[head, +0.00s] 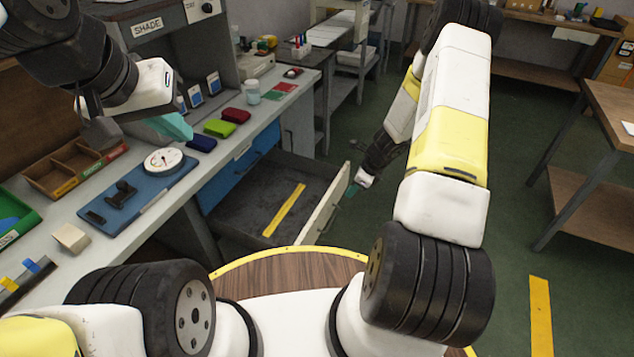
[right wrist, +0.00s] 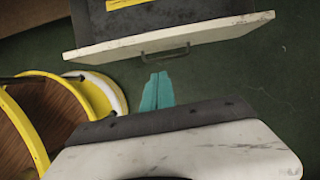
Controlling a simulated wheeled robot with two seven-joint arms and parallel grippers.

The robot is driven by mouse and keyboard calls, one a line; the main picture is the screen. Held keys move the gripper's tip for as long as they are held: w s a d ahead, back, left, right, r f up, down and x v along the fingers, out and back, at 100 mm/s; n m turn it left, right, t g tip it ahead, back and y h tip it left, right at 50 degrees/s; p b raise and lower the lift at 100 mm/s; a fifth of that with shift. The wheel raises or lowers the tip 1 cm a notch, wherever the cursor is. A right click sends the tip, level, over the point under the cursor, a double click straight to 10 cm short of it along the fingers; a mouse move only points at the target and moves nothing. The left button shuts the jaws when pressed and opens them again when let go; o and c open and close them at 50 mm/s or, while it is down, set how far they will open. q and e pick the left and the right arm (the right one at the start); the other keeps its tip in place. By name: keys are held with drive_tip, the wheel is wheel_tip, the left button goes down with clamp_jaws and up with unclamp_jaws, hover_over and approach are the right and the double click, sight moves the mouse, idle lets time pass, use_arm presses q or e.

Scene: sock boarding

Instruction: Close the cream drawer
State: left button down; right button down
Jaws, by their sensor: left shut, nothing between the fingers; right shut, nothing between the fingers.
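The cream drawer (head: 325,212) stands pulled out from under the bench, its cream front facing right and its dark inside visible. In the right wrist view the drawer's front (right wrist: 100,52) carries a dark handle (right wrist: 165,54). My right gripper (head: 352,190) is shut and empty, outside the drawer close to its front. In the right wrist view its teal fingertips (right wrist: 158,76) point at the front near the handle; whether they touch cannot be told. My left gripper (head: 175,127) is shut and empty above the bench, away from the drawer.
A yellow strip (head: 284,210) lies in the drawer. A blue drawer front (head: 235,172) sits above it. The bench (head: 190,200) holds a dial gauge (head: 164,160), a wooden tray (head: 75,168) and coloured pouches (head: 236,115). Green floor (head: 520,130) is open to the right, before a wooden table (head: 610,110).

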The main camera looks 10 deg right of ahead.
drive_tip(key=x, duration=0.4)
drive_tip(key=a+x, duration=0.1)
drive_tip(key=x, duration=0.7)
drive_tip(key=shift+w+a+r, duration=0.25)
drive_tip(key=shift+a, duration=0.1)
drive_tip(key=shift+w+a, duration=0.4)
drive_tip(key=shift+a, duration=0.15)
